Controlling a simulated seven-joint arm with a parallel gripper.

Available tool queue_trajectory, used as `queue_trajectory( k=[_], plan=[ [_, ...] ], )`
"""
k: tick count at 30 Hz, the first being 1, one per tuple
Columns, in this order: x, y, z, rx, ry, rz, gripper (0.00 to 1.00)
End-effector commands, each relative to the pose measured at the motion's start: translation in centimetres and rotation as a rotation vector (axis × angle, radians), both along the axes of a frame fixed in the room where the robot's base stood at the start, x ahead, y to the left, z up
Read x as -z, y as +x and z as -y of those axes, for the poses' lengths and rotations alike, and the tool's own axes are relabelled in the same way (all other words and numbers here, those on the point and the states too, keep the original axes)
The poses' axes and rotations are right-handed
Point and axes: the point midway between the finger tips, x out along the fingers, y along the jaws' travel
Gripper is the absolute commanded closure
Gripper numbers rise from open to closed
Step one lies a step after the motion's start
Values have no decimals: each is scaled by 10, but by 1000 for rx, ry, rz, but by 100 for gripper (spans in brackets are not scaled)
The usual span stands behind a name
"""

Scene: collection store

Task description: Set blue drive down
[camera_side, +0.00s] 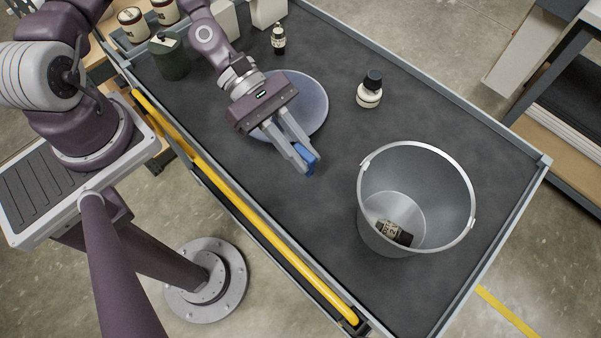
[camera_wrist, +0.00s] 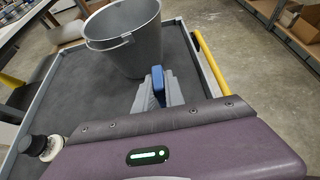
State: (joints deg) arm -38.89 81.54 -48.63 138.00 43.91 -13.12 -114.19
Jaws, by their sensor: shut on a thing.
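The blue drive (camera_side: 306,160) is a small blue block between the fingertips of my gripper (camera_side: 302,159).
A grey metal bucket (camera_side: 375,215) with a dark labelled bottle (camera_side: 393,233) inside stands at right. A small black-capped bottle (camera_side: 369,92) stands behind it. The round plate (camera_side: 312,98) lies under my gripper. The mat between plate and bucket is clear.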

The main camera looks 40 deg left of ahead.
Motion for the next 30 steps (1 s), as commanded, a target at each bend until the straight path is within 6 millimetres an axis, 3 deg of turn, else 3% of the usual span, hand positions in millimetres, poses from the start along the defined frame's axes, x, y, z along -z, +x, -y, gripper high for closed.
queue_trajectory(
  k=[7, 11, 16, 17, 20, 30],
  plan=[
    [48, 0, 0, 2, 0, -1, 100],
    [64, 0, 0, 3, 1, 2, 100],
    [65, 0, 0, 4, 1, 3, 100],
    [65, 0, 0, 4, 2, 3, 84],
    [65, 0, 0, 4, 2, 3, 64],
    [63, 1, -3, 1, 1, 3, 64]
  ],
)
